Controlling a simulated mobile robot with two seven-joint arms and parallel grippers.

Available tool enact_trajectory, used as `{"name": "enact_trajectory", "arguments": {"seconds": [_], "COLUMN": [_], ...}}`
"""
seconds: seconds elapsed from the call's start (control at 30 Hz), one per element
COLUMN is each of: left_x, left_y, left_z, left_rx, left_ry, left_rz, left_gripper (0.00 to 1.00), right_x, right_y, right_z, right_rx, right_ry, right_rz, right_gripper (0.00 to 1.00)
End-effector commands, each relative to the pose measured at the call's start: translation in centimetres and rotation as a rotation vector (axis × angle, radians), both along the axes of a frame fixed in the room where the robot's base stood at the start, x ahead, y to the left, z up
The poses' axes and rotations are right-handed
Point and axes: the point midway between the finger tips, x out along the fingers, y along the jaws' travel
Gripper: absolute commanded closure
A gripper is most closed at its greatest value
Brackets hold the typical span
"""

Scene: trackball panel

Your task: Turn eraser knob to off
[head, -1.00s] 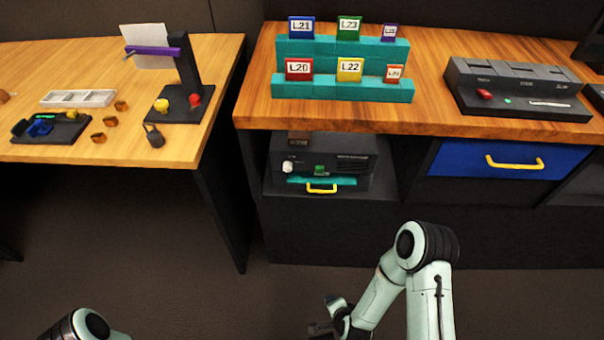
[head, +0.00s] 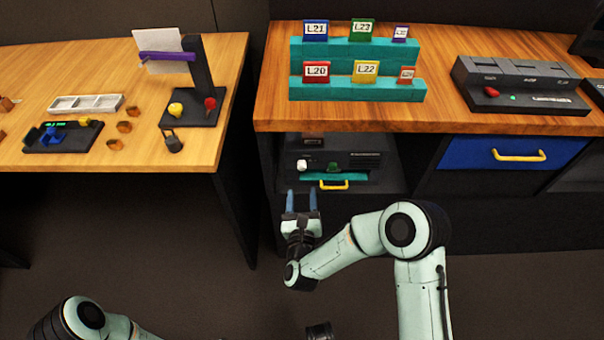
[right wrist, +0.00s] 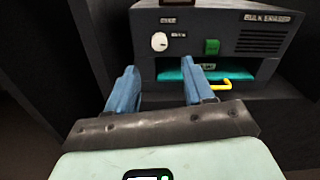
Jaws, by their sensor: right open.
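The bulk eraser (head: 360,160) is a dark box in the open bay under the wooden counter. Its white round knob (head: 304,165) is on the left of its front face, with a green switch (head: 333,167) to the right. In the right wrist view the knob (right wrist: 159,41) shows a dark mark on its face; the small labels around it are hard to read. My right gripper (head: 302,192) is open and empty, fingers pointing at the eraser, in front of and below the knob and apart from it.
Below the eraser's front is a teal drawer with a yellow handle (head: 333,186). The bay's dark side wall (right wrist: 85,45) stands close on the left. A blue drawer (head: 460,153) is to the right. Teal steps with tapes (head: 357,90) and a black console (head: 520,85) stand on the counter.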

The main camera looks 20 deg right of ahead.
Motion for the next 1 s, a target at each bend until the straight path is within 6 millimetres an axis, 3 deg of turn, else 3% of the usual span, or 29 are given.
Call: {"name": "enact_trajectory", "arguments": {"seconds": [0.2,0.4,0.83,1.0], "left_x": [-1.5,-2.5,-2.8,-2.8], "left_y": [0.2,0.4,0.4,0.4], "left_z": [-1.5,-2.2,-2.4,-2.4], "left_rx": [-0.004,-0.005,-0.005,-0.005], "left_ry": [0.05,0.083,0.096,0.094], "left_rz": [0.003,0.006,0.007,0.006], "left_gripper": [1.0,1.0,1.0,1.0], "right_x": [4.5,7.1,8.0,8.0], "right_y": [-1.4,-2.1,-2.3,-2.3], "right_z": [-0.1,-0.1,0.0,0.0], "right_rx": [-0.003,-0.002,-0.003,-0.003], "right_ry": [-0.002,0.001,0.002,0.002], "right_rz": [-0.003,0.0,0.001,0.001], "right_gripper": [0.48,0.48,0.48,1.0]}}
